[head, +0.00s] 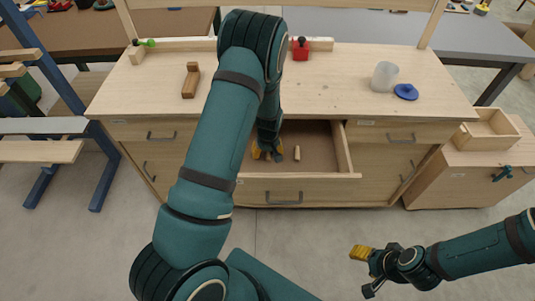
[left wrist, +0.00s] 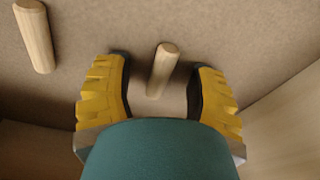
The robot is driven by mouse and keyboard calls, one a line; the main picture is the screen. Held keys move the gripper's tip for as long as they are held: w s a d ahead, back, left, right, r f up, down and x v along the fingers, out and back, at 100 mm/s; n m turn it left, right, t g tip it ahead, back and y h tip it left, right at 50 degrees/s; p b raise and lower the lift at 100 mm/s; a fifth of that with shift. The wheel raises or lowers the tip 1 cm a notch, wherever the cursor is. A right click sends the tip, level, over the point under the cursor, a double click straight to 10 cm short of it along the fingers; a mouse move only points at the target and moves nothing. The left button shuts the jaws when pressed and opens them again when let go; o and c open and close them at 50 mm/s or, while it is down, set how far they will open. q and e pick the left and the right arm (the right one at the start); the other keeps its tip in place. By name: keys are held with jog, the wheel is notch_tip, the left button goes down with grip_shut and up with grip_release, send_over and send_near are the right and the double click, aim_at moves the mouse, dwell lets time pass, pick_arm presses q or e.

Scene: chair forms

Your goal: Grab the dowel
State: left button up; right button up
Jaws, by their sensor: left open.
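An open drawer (head: 318,178) of the wooden workbench holds short round wooden dowels. My left gripper (head: 265,155) points down into the drawer, its yellow fingers open. In the left wrist view one dowel (left wrist: 162,70) lies between the spread fingers of the left gripper (left wrist: 163,92), with a gap on both sides. A second dowel (left wrist: 34,36) lies outside the fingers, to the left. In the head view one dowel (head: 297,153) shows just right of the gripper; the other is hidden by my arm. My right gripper (head: 362,272) is open and empty above the floor, away from the bench.
The drawer's side wall (head: 341,150) stands close right of the dowel. On the benchtop are a wooden block tool (head: 190,80), a red vise-like item (head: 300,49), a translucent cup (head: 384,75) and a blue lid (head: 405,92). A wooden tray (head: 488,136) stands at the right.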

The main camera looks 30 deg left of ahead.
pick_arm(q)
jog(key=shift+o, duration=0.2)
jog(key=c, duration=0.9)
jog(key=shift+r, duration=0.1)
jog(key=shift+c, duration=0.2)
